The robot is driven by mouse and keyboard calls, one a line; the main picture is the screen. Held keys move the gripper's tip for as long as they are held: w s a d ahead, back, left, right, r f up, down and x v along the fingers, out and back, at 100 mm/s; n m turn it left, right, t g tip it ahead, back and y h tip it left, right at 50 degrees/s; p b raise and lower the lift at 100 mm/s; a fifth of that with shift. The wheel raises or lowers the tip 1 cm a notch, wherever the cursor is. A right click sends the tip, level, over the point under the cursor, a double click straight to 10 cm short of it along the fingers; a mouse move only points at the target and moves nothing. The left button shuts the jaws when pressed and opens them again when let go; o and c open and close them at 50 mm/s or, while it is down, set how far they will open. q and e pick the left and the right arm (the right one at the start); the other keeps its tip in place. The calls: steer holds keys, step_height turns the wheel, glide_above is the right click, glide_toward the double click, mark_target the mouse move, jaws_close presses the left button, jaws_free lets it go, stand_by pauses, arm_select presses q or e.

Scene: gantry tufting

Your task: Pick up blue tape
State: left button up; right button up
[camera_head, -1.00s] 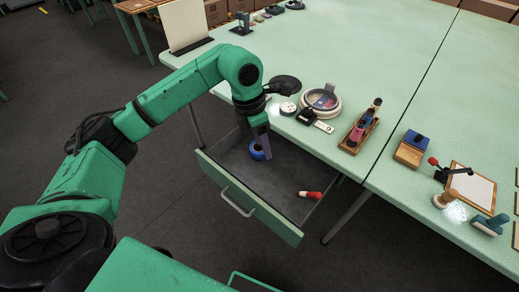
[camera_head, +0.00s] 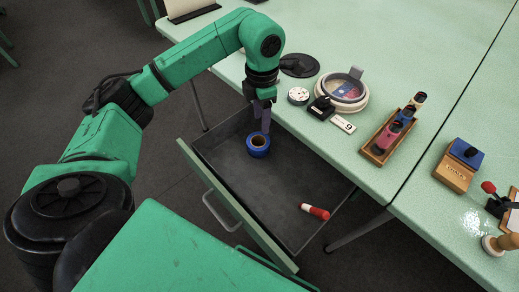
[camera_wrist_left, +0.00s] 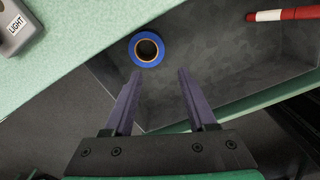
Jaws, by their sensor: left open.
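The blue tape (camera_head: 258,145) is a roll lying flat in the open drawer (camera_head: 270,190), near its back left corner. In the left wrist view the blue tape (camera_wrist_left: 146,48) shows whole, with a brown core, ahead of the fingertips and nearer the left one. My left gripper (camera_head: 262,115) points down just above and behind the roll in the head view. In the left wrist view the left gripper (camera_wrist_left: 158,75) is open with nothing between its fingers. My right gripper is not in view.
A red and white cylinder (camera_head: 315,211) lies at the drawer's right end. The green table (camera_head: 420,60) edge borders the drawer. On it stand a round dish (camera_head: 342,90), a wooden tray of bottles (camera_head: 382,153) and small labelled items. The drawer middle is clear.

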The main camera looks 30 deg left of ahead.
mark_target(262, 148)
arm_select(q)
step_height(262, 148, down, 14)
steer(key=shift+f+p, duration=0.2)
steer(key=shift+p, duration=0.65)
jaws_close()
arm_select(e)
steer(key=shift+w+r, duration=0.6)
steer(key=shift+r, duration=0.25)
